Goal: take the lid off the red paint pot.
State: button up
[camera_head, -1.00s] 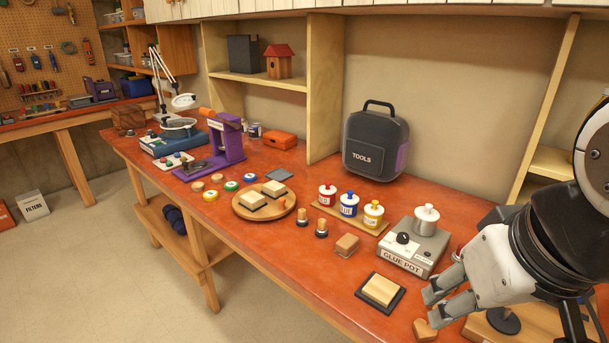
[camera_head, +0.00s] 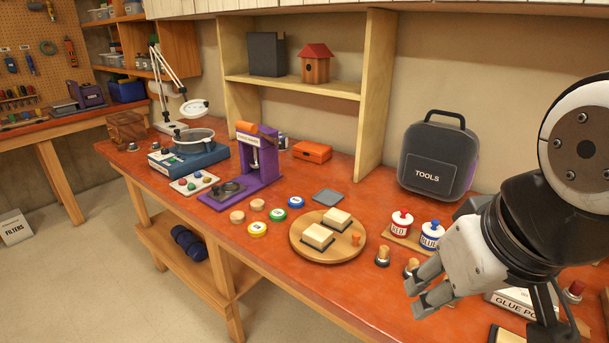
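The red paint pot (camera_head: 400,225) is a small white pot with a "RED" label and a red lid with a knob on top. It stands upright with its lid on, at the left end of a small wooden board on the orange bench. My gripper (camera_head: 413,296) is in front of and below the red pot in the picture, apart from it. Its two grey fingers are spread with nothing visible between them. The blue paint pot (camera_head: 431,236) stands just right of the red one, close to my gripper's wrist. The yellow pot is hidden behind my arm.
A round wooden board (camera_head: 300,246) with blocks lies left of the pots. Wooden-topped stamps (camera_head: 383,256) stand in front of the red pot. A black TOOLS case (camera_head: 437,160) stands behind. The glue pot (camera_head: 512,302) is partly hidden by my arm. The bench's front left is clear.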

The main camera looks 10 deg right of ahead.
aim_at(402, 217)
jog(key=i+j, duration=0.25)
jog(key=j, duration=0.15)
jog(key=i+j, duration=0.25)
jog(key=j, duration=0.2)
jog(key=i+j, duration=0.2)
jog(key=j, duration=0.2)
jog(key=i+j, duration=0.25)
jog(key=j, duration=0.2)
jog(key=i+j, duration=0.25)
jog(key=j, duration=0.15)
jog(key=z, duration=0.4)
jog(key=i+j+z, duration=0.1)
jog(key=z, duration=0.3)
jog(key=j+z, duration=0.15)
jog(key=z, duration=0.3)
jog(key=i+j+z, duration=0.1)
jog(key=z, duration=0.3)
jog(key=i+z, duration=0.25)
jog(key=i, duration=0.15)
